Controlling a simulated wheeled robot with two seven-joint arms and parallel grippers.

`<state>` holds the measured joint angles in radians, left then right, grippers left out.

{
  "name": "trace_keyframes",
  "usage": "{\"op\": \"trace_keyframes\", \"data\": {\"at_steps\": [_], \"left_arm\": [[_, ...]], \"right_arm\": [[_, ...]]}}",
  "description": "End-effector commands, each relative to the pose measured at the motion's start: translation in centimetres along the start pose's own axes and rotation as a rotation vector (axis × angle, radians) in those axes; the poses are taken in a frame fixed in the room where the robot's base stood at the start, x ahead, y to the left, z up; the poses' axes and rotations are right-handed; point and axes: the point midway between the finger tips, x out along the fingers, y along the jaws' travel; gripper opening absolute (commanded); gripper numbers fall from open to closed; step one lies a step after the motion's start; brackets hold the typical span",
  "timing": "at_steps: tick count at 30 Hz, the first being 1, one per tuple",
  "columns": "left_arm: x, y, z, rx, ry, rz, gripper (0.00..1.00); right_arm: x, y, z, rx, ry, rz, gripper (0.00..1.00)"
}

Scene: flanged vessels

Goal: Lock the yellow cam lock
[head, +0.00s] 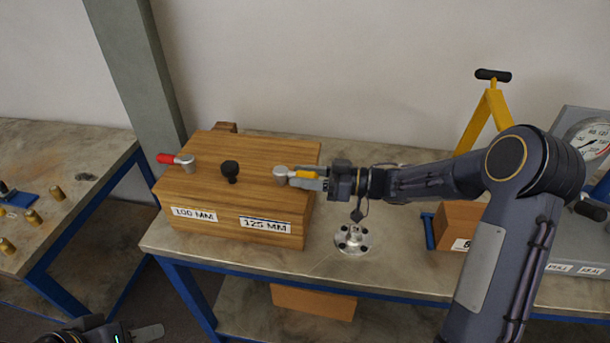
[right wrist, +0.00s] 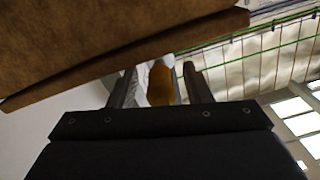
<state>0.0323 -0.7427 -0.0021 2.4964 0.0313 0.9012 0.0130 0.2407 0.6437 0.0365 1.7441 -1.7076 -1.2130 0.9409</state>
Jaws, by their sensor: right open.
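The yellow cam lock (head: 306,175) sits at the right end of the wooden box's top, its yellow handle pointing right from a round metal hub. My right gripper (head: 312,178) is at the handle, coming from the right, with its fingers at the handle's sides. In the right wrist view the yellow handle (right wrist: 161,84) shows between the two open fingers (right wrist: 160,88); I cannot tell whether they touch it. A red-handled cam lock (head: 174,160) is at the left end of the box. My left gripper (head: 148,333) is low at the bottom left, away from the box, only partly in view.
The wooden box (head: 205,192) with a black knob (head: 230,170) stands on the workbench (head: 200,252). A metal flange (head: 353,238) is just right of it. A yellow frame (head: 486,118), wooden block (head: 450,228) and gauge unit (head: 590,137) stand further right. Another table (head: 85,150) is at left.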

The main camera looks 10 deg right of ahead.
Motion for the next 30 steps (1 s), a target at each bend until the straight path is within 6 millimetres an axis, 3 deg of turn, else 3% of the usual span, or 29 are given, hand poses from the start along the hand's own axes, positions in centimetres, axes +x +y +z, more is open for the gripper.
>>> {"op": "trace_keyframes", "data": {"at_steps": [5,16,30], "left_arm": [[0.3,-0.1,0.1,0.000,0.000,0.000,0.36],[1.1,-0.5,0.6,0.000,0.000,0.000,0.36],[1.1,-0.5,0.6,0.000,0.000,0.000,0.36]], "right_arm": [[-1.4,0.1,0.1,0.000,0.001,0.003,0.45],[-7.1,0.1,0.1,-0.001,0.001,0.002,0.45],[-7.8,0.0,0.0,0.000,0.000,-0.001,0.45]]}}
